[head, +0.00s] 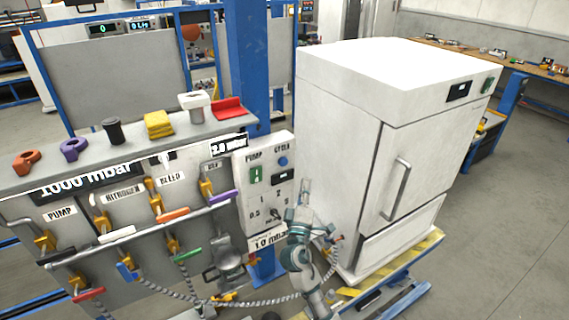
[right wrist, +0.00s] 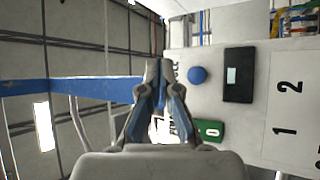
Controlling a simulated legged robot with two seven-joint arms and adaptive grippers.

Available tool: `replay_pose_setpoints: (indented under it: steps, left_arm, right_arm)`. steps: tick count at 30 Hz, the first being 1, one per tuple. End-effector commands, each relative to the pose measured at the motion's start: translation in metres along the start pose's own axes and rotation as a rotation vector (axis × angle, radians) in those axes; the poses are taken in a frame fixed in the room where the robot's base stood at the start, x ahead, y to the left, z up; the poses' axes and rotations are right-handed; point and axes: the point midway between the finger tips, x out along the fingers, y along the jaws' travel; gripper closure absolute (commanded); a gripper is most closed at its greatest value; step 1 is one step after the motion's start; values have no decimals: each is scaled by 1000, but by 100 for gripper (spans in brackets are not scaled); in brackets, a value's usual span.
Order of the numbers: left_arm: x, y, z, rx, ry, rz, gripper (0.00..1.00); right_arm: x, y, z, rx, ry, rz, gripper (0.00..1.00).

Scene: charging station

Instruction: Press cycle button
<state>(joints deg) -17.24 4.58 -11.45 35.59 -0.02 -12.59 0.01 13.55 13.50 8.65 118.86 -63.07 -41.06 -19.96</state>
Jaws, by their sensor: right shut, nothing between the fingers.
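The cycle button is a round blue knob (head: 283,161) under the CYCLE label on the light control panel (head: 246,208). The blue button also shows in the right wrist view (right wrist: 198,75). My right gripper (head: 304,188) is shut and empty, in front of the panel's right edge, below and right of the button in the head view. In the right wrist view, its closed fingertips (right wrist: 160,66) lie left of the button with a gap in the picture between them. The depth gap cannot be told. My left gripper is in neither view.
A white oven-like cabinet (head: 340,150) stands close on the right. Valves with coloured handles (head: 172,214) and a braided hose (head: 262,302) are on the left and below.

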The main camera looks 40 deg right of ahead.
Motion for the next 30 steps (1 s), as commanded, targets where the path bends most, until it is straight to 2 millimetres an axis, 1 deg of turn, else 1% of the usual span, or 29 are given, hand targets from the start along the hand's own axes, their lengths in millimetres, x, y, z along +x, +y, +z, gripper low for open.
replay_pose_setpoints:
  steps: [5,8,20,22,30]
  left_arm:
    - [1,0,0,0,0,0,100]
    - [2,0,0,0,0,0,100]
    - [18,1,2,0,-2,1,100]
    - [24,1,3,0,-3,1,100]
    - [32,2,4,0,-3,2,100]
  right_arm:
    - [1,-1,-1,1,0,-1,100]
    - [5,-4,-4,2,1,0,100]
    - [41,-32,-31,1,1,-1,100]
    - [47,-38,-34,2,0,-1,100]
    - [60,-45,-44,2,0,-1,100]
